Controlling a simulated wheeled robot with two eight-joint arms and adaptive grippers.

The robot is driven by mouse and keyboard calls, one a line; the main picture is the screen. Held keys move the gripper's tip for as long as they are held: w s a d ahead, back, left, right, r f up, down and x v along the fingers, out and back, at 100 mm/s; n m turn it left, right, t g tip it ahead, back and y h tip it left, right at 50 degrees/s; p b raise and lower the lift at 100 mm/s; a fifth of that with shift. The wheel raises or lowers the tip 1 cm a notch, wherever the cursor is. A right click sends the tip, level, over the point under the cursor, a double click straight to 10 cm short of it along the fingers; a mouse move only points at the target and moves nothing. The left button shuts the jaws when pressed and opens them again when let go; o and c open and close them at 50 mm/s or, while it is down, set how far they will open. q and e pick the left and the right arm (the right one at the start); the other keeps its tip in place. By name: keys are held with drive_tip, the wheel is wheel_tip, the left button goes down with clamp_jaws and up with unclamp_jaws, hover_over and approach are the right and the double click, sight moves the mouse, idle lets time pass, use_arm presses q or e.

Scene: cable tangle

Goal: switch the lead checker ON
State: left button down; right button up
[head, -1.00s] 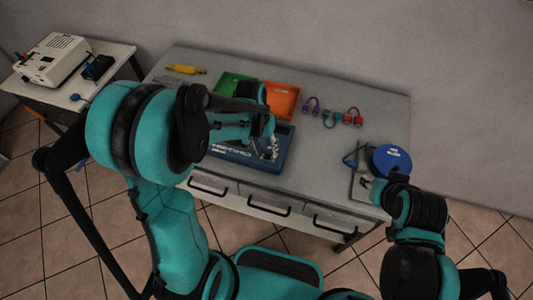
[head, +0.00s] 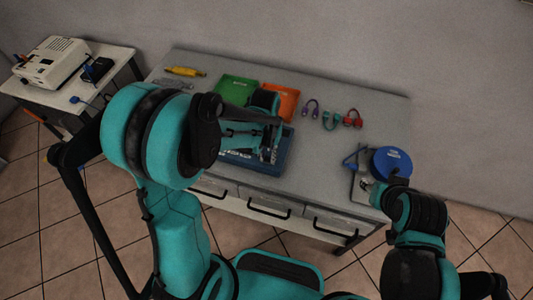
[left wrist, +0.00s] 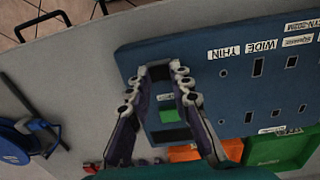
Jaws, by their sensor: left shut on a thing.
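The blue board (head: 240,168), which I take to be the lead checker, lies on the bench in the head view. It also fills the upper right of the left wrist view (left wrist: 210,85), with slots, holes and labels such as WIDE and THIN. My left gripper (head: 268,152) is low over its right part. In the left wrist view my left gripper (left wrist: 158,73) is shut on a small dark piece at the board's edge, mostly hidden by the fingers. A green patch (left wrist: 167,116) shows between the fingers. My right gripper (head: 372,187) is at the bench's right front; its jaws are unclear.
A green tray (head: 238,88) and an orange tray (head: 287,103) stand behind the board. Purple, green and red leads (head: 333,120) lie right of them. A blue reel (head: 391,162) sits near my right gripper. A beige device (head: 52,62) stands on the side table.

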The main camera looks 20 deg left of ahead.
use_arm(q)
drive_tip(key=shift+d+y+b, duration=0.3)
drive_tip(key=shift+d+y, duration=0.05)
drive_tip(key=shift+y, duration=0.85)
drive_tip(key=c, duration=1.4)
unclamp_jaws()
drive_tip(key=shift+o, duration=0.2)
drive_tip(key=shift+r, duration=0.1)
wheel_tip(320, 180, up, 12)
drive_tip(key=d, duration=0.2)
drive_tip(key=shift+f, duration=0.2)
drive_tip(key=shift+s, duration=0.1)
